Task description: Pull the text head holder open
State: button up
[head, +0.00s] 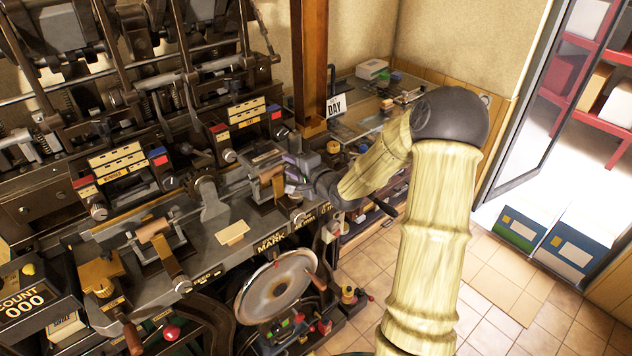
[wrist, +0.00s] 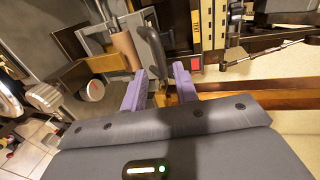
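My gripper (head: 291,175) is at the right-hand unit on the press bench, its purple fingers pointing left. Contact with the fingers cannot be told.
A similar roller unit (head: 153,230) sits further left on the bench. A handwheel (head: 276,287) is below the front edge. A brown post (head: 308,60) and a DAY sign (head: 336,106) stand behind my gripper. Tiled floor (head: 500,290) is open to the right.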

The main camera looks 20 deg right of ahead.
jog(key=b+v, duration=0.1)
jog(key=v, duration=0.9)
jog(key=shift+s+d, duration=0.2)
jog(key=shift+s, duration=0.05)
jog(key=s+a+f+n+g+h, duration=0.4)
jog(key=s+f+n+g, duration=0.1)
jog(key=f+n+g, duration=0.15)
jog(key=s+a+n+g, duration=0.2)
jog(key=s+n, duration=0.2)
jog(key=s, duration=0.3)
jog(key=s+a+n+g, duration=0.3)
jog(key=s+n, duration=0.1)
jog(key=s, duration=0.3)
jog(key=shift+s+g+h, duration=0.35)
jog(key=shift+h, duration=0.05)
